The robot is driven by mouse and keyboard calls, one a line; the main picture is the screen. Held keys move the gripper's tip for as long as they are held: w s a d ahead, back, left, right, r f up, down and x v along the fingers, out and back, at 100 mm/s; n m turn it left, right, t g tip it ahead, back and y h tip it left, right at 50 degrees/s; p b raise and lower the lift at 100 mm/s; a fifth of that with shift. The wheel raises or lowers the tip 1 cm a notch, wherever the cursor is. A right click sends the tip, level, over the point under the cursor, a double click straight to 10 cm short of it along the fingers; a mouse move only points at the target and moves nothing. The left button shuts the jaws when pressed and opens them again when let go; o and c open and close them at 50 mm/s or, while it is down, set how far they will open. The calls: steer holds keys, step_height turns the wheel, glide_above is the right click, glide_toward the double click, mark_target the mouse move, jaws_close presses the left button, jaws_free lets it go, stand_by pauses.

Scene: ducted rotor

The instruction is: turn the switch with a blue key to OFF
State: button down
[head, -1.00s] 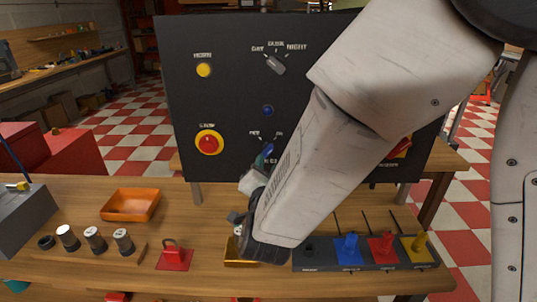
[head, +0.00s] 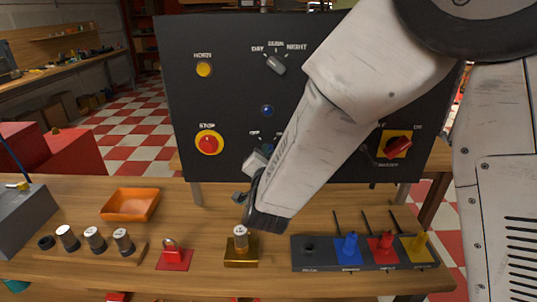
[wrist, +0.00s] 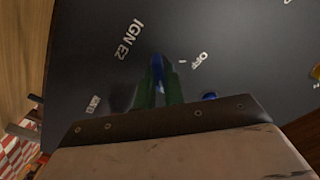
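The blue key (wrist: 157,72) shows in the wrist view on the dark panel, between the OFF label (wrist: 200,61) and a blurred label on the left. Exactly where the key points is hard to tell.
The panel (head: 225,100) also carries a yellow HORN button (head: 204,69), a red STOP button (head: 209,143), a DAY/DUSK/NIGHT selector (head: 276,64) and a red rotary switch (head: 398,146). Below, the wooden table (head: 210,215) holds an orange tray (head: 130,204), a brass block (head: 241,257) and a coloured-handle rack (head: 330,262).

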steer(key=shift+n, duration=0.3)
steer(key=shift+a+n, duration=0.15)
steer(key=shift+n, duration=3.65)
steer(key=shift+a+n, duration=0.1)
steer(key=shift+n, duration=3.7)
steer(key=c, duration=1.5)
jaws_free()
